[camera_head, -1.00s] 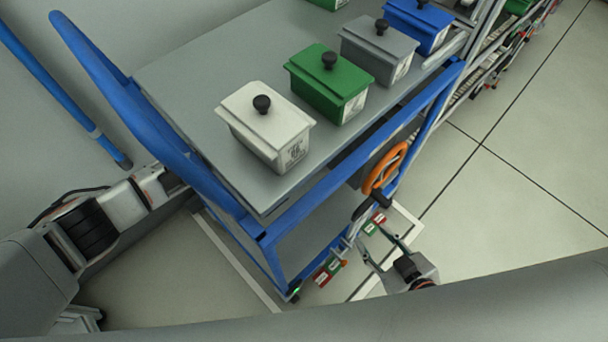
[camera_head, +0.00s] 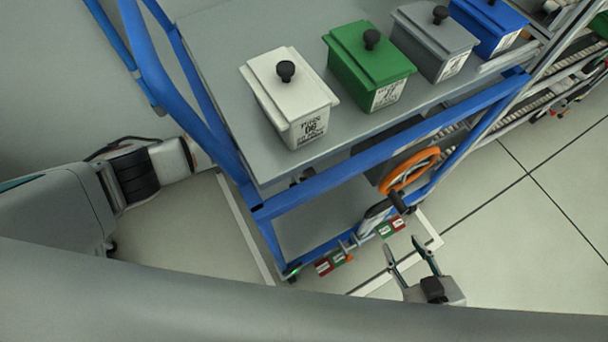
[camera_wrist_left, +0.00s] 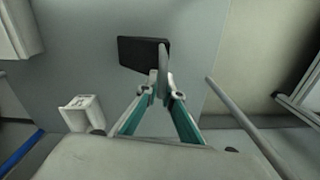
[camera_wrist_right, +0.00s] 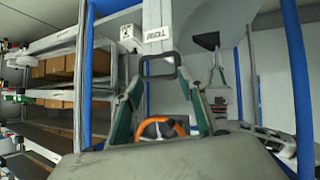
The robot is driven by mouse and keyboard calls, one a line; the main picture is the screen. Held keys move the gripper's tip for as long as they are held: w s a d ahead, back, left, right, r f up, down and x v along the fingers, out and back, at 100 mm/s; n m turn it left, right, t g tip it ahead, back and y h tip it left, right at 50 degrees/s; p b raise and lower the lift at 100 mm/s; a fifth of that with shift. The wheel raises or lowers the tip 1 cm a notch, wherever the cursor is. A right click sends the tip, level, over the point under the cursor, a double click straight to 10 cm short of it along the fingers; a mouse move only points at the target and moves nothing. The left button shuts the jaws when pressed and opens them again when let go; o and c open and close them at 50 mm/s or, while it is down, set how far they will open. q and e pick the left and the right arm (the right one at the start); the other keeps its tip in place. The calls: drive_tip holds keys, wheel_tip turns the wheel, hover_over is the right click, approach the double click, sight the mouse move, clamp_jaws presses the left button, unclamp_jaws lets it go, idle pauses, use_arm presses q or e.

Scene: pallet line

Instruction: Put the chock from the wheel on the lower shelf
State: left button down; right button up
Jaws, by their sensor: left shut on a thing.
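The blue-framed cart has an upper shelf (camera_head: 225,60) and a grey lower shelf (camera_head: 310,225). My left arm enters from the left behind the blue upright; its gripper is hidden in the head view. In the left wrist view my left gripper (camera_wrist_left: 162,88) is closed, its fingertips in front of a grey surface. A dark block (camera_wrist_left: 135,52) shows at the fingertips; it may be the chock, but its contact with both fingers is unclear. My right gripper (camera_head: 411,257) is open and empty, low beside the cart; it also shows in the right wrist view (camera_wrist_right: 160,90).
A white box (camera_head: 288,95), a green box (camera_head: 367,65), a grey box and a blue box stand on the upper shelf. An orange ring (camera_head: 408,172) is on the cart's near side. Blue posts and rails crowd my left arm. Floor at right is clear.

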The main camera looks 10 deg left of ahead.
sight(294, 181)
use_arm(q)
drive_tip(key=shift+s+f, duration=0.2)
drive_tip(key=shift+f, duration=0.95)
drive_tip(key=shift+w+f+b, duration=0.15)
drive_tip(key=shift+f+b, duration=0.1)
drive_tip(key=shift+b, duration=0.2)
wheel_tip(294, 181, down, 4)
drive_tip(key=shift+r+b, duration=0.25)
drive_tip(key=shift+b, duration=0.7)
drive_tip(key=shift+w+r, duration=0.1)
drive_tip(key=shift+r, duration=0.2)
use_arm(e)
drive_tip(key=a, duration=0.1)
drive_tip(key=w+a+r+y, duration=0.1)
drive_tip(key=a, duration=0.1)
drive_tip(key=shift+w+r+t, duration=0.1)
drive_tip(key=shift+r+t, duration=0.05)
drive_tip(key=shift+t, duration=0.25)
use_arm(q)
drive_tip(key=shift+f, duration=0.2)
drive_tip(key=c, duration=2.2)
unclamp_jaws()
use_arm(e)
drive_tip(key=shift+d+f, duration=0.1)
drive_tip(key=shift+f, duration=0.1)
drive_tip(key=shift+s, duration=0.25)
